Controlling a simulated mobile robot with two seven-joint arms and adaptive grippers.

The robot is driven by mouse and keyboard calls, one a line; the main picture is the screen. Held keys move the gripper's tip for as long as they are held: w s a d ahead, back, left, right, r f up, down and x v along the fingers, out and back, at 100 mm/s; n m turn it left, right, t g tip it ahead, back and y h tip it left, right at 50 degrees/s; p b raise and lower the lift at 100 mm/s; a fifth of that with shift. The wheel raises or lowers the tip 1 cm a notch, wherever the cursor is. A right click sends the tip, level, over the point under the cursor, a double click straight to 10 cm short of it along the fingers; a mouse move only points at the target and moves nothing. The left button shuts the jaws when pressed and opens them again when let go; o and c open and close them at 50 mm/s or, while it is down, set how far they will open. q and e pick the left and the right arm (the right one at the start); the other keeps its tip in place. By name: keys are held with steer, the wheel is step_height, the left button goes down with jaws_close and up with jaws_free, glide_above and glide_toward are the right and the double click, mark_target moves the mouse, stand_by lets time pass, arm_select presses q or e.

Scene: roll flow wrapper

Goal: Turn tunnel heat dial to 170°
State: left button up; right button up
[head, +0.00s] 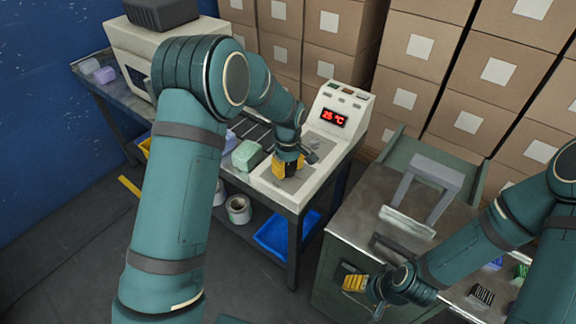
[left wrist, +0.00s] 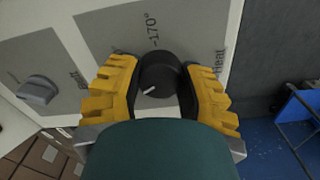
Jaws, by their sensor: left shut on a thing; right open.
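The black heat dial (left wrist: 165,72) sits on a grey panel in the left wrist view, by a "170°" mark (left wrist: 153,28) and a "Heat" label (left wrist: 219,63). Its white pointer line (left wrist: 151,91) points down-left, away from the 170° mark. My left gripper (left wrist: 160,80) is shut on the dial, one yellow finger on each side. In the head view my left gripper (head: 288,167) is down on the machine's panel and hides the dial. The red display (head: 335,118) reads 25 °C. My right gripper (head: 355,283) is open and empty at the lower right.
A second, grey knob (left wrist: 38,90) is on the panel to the left in the wrist view. A green block (head: 247,155) lies beside my left gripper. A blue bin (head: 285,236) is below the table. Cardboard boxes (head: 420,48) are stacked behind.

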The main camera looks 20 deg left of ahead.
arm_select(q)
steer(key=m, duration=0.6)
steer(key=shift+p, duration=0.4)
steer(key=m, duration=0.6)
steer(key=shift+s+f, duration=0.1)
steer(key=m+p, duration=0.1)
steer(key=m, duration=0.4)
steer(key=m+p, duration=0.1)
steer(key=m, duration=0.5)
steer(key=shift+m, duration=0.3)
steer(key=o, duration=1.2)
